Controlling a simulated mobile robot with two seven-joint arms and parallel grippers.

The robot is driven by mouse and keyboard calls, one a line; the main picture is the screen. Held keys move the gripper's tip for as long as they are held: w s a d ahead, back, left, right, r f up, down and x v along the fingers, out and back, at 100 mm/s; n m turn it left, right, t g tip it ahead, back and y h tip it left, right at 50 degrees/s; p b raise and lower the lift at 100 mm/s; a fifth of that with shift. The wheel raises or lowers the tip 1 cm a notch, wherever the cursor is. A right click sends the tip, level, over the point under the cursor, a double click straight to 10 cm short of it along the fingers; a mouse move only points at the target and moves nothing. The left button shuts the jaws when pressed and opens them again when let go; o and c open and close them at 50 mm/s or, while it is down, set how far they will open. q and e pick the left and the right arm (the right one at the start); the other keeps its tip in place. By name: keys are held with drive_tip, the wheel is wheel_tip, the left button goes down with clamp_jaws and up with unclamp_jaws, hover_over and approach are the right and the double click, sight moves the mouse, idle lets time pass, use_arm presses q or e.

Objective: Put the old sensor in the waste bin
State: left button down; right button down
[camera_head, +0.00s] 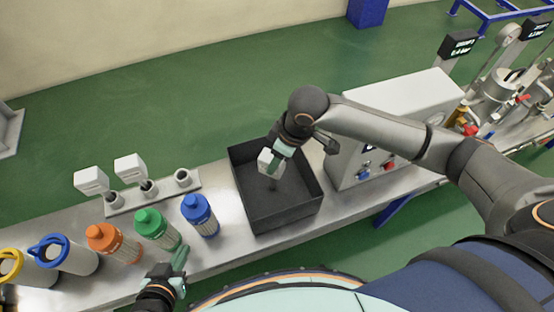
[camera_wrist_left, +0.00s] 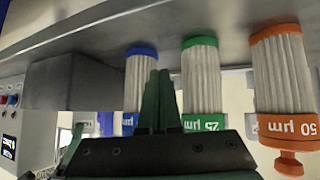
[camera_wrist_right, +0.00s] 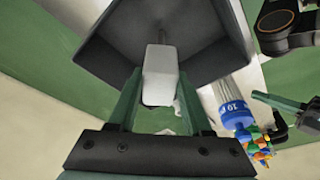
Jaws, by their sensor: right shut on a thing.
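The old sensor, a white block with a grey stem (camera_head: 268,161), is held in my right gripper (camera_head: 278,153). It is over the inside of the black open waste bin (camera_head: 290,213), stem pointing down; its height above the floor of the bin is hard to tell. In the right wrist view the white sensor body (camera_wrist_right: 160,72) sits between the two green fingers, with the dark bin (camera_wrist_right: 95,62) behind it. My left gripper (camera_head: 180,262) is empty, its fingers together, near the table's front edge by the filters; the closed fingers show in the left wrist view (camera_wrist_left: 158,95).
Blue (camera_head: 200,215), green (camera_head: 157,229) and orange (camera_head: 113,243) filters stand left of the bin. A metal rack (camera_head: 160,195) behind them holds two white sensors and a bare socket. A white control box (camera_head: 395,125) stands right of the bin.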

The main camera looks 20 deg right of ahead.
use_arm(q)
drive_tip(key=shift+s+a+f, duration=0.1)
drive_tip(key=shift+s+f, duration=0.05)
drive_tip(key=shift+s, duration=0.15)
use_arm(e)
drive_tip(key=shift+f, duration=0.15)
use_arm(q)
drive_tip(key=shift+w, duration=0.1)
use_arm(e)
drive_tip(key=shift+c, duration=1.6)
unclamp_jaws()
use_arm(q)
drive_tip(key=shift+w, duration=0.1)
drive_tip(key=shift+w+d+r+p, duration=0.1)
drive_tip(key=shift+d+r+p, duration=0.1)
drive_tip(key=shift+r+p, duration=0.65)
drive_tip(key=shift+d+r+p, duration=0.15)
drive_tip(key=shift+r+p, duration=0.45)
drive_tip(key=shift+p, duration=0.45)
use_arm(e)
drive_tip(key=v, duration=1.2)
